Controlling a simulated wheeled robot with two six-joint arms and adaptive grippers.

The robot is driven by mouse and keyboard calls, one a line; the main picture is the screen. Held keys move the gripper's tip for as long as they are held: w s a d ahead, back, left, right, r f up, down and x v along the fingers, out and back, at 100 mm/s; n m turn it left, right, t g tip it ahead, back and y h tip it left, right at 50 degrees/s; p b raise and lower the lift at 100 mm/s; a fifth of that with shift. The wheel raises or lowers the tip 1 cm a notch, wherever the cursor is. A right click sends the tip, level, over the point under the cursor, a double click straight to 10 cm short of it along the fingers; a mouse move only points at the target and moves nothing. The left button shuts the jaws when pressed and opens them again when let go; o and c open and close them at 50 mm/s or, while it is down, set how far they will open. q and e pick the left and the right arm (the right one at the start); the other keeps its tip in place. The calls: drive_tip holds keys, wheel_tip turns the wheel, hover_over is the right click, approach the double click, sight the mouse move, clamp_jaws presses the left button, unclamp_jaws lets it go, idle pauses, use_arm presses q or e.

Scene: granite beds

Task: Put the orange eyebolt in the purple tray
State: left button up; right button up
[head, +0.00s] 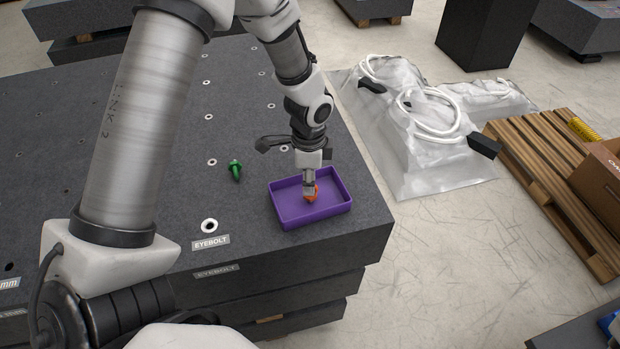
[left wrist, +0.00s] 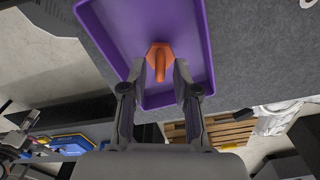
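The orange eyebolt (head: 310,195) is inside the purple tray (head: 337,212), near its middle. The tray sits near the right edge of the dark granite bed. In the left wrist view the eyebolt (left wrist: 159,60) shows its ring edge-on, between my fingertips. My left gripper (head: 309,190) points down into the tray (left wrist: 203,45). In the wrist view its fingers (left wrist: 159,72) stand apart on both sides of the eyebolt, with gaps to the ring. Whether the eyebolt rests fully on the tray floor is hard to tell. My right gripper is not in view.
A green eyebolt (head: 235,170) stands on the granite bed (head: 150,290) left of the tray. An EYEBOLT label (head: 211,242) and a ringed hole (head: 209,226) are nearer the front. A wooden pallet (head: 560,190) and a covered sheet with white hoses (head: 425,120) lie beyond the right edge.

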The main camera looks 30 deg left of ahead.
use_arm(q)
drive_tip(key=shift+r, duration=0.1)
drive_tip(key=shift+d+r, duration=0.1)
drive_tip(key=shift+r, duration=0.1)
wheel_tip(320, 180, up, 12)
drive_tip(key=b, duration=0.1)
drive_tip(key=shift+b, duration=0.3)
drive_tip(key=shift+f, duration=0.15)
